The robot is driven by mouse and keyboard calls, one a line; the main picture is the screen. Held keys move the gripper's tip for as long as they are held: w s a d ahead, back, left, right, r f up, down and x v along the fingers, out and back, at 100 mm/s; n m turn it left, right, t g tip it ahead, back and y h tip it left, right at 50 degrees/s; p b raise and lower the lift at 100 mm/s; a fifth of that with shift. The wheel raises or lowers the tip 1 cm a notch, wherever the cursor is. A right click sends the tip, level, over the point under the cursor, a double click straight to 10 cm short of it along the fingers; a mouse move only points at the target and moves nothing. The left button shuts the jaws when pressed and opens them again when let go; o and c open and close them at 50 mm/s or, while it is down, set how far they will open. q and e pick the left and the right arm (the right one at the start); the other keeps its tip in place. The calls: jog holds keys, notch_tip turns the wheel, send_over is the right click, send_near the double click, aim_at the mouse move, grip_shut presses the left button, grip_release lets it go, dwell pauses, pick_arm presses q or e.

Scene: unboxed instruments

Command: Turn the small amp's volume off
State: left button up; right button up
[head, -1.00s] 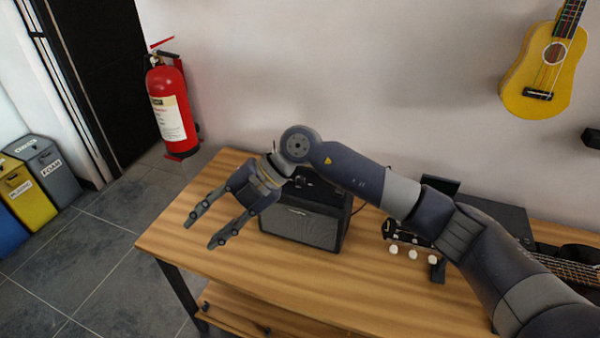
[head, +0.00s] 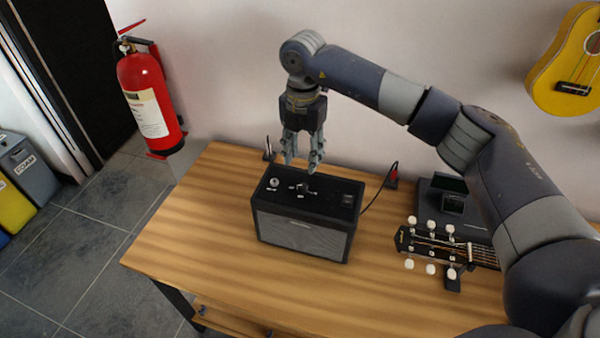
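The small black amp (head: 304,240) with a grey front grille stands upright on the wooden table. Its top panel shows a round silver knob (head: 273,183) at the left, a dark knob (head: 303,188) near the middle with small white labels around it, and a dark part at the right. The labels are too small to read. My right gripper (head: 302,168) points down above the back middle of the amp's top. Its fingers are apart with nothing between them; I cannot tell whether they touch the amp. My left gripper is not in view.
A guitar headstock with white pegs (head: 440,245) lies to the right of the amp, before a black box (head: 448,203). A cable (head: 380,188) runs from the amp's right side. A yellow ukulele (head: 566,75) hangs on the wall. The table's left front (head: 190,245) is clear.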

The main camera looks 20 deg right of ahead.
jog(key=p, duration=0.2)
send_over(303, 185)
jog(key=f, duration=0.4)
jog(key=shift+s+f, duration=0.25)
jog(key=shift+f, duration=0.15)
jog(key=f, duration=0.2)
jog(key=shift+w+f, duration=0.3)
jog(key=shift+f+p, duration=0.3)
jog(key=shift+f, duration=0.45)
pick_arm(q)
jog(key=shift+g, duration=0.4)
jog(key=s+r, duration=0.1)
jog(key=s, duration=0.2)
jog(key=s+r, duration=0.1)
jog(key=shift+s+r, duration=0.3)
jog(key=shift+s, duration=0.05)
pick_arm(e)
grip_shut()
